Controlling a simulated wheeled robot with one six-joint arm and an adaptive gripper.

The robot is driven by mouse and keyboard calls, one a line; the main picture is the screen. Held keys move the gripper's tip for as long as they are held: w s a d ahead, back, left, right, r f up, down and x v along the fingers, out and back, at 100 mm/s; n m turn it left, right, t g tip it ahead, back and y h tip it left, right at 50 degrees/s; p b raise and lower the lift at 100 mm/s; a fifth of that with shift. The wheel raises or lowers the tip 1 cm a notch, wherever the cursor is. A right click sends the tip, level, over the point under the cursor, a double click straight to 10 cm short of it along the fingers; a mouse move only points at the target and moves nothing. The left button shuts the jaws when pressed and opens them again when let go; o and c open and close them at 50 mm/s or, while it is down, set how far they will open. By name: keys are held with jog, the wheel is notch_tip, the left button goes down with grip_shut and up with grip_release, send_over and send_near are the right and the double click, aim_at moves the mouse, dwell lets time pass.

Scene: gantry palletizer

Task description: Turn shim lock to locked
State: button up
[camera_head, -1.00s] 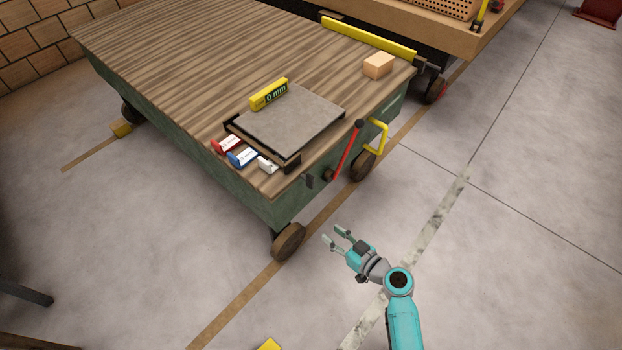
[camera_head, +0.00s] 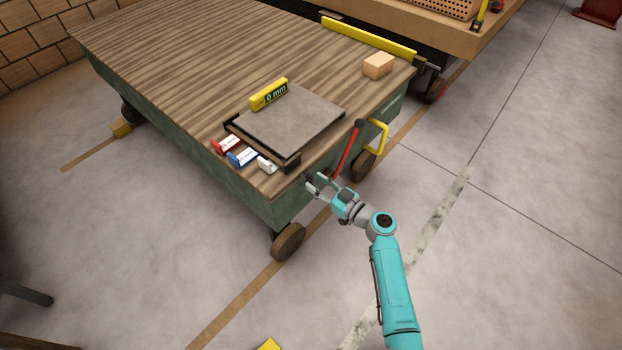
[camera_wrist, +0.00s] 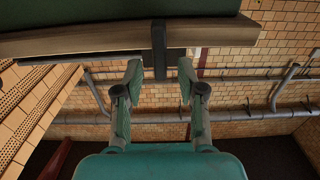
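A dark, narrow upright lever (camera_wrist: 159,45), which looks like the shim lock, hangs over the edge of the cart (camera_head: 200,168) in the wrist view. Its lower end lies between my fingertips, with a gap seen on both sides. My gripper (camera_head: 311,184) is open at the cart's front side, below the grey plate's near corner. It also shows in the wrist view (camera_wrist: 160,73). In the head view my fingers largely hide the lever. No lock marking is readable.
A red lever (camera_head: 345,152) and a yellow handle (camera_head: 379,138) stand just right of my gripper.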

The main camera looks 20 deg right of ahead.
jog(key=shift+x, duration=1.45)
grip_shut()
